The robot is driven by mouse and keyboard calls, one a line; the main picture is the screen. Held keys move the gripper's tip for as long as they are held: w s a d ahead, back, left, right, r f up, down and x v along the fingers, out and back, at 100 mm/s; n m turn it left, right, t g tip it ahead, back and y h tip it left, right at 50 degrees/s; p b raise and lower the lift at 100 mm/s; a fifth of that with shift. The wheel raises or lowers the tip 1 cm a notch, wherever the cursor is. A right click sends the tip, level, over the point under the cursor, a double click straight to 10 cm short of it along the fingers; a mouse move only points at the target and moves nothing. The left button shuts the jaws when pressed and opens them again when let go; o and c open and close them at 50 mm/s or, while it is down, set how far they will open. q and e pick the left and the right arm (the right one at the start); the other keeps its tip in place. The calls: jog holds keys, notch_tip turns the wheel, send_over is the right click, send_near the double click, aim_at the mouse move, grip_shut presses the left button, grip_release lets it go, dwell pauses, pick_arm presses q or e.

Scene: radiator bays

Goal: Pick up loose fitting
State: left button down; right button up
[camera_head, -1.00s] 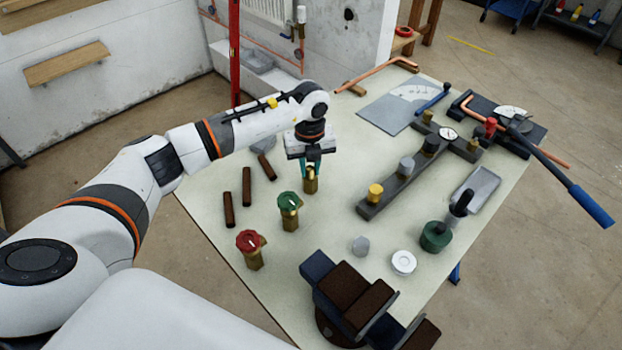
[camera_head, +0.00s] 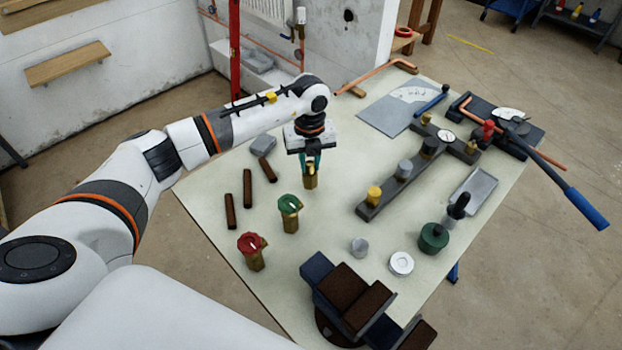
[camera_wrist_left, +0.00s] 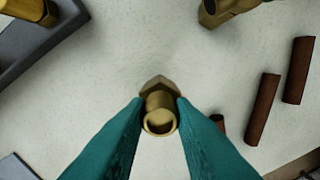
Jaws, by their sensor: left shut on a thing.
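The loose fitting (camera_head: 310,183) is a small brass piece with a hex part, upright at the back left of the pale bench. My left gripper (camera_head: 311,170) points down from above and its teal fingers are shut on the fitting. In the left wrist view the fitting (camera_wrist_left: 159,112) sits between the two fingertips, its round open end facing the camera. The fitting looks slightly off the bench top, but the gap is hard to judge. My right gripper is not in view.
A green-topped valve (camera_head: 289,214) and a red-topped valve (camera_head: 252,251) stand nearer. Brown rods (camera_head: 247,188) lie to the left. A dark manifold bar (camera_head: 400,185) lies to the right and a vise (camera_head: 350,297) stands in front. The bench between is clear.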

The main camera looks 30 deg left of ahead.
pick_arm(q)
jog(key=shift+r, duration=0.25)
jog(key=shift+r+p, duration=1.6)
jog(key=shift+r, duration=0.65)
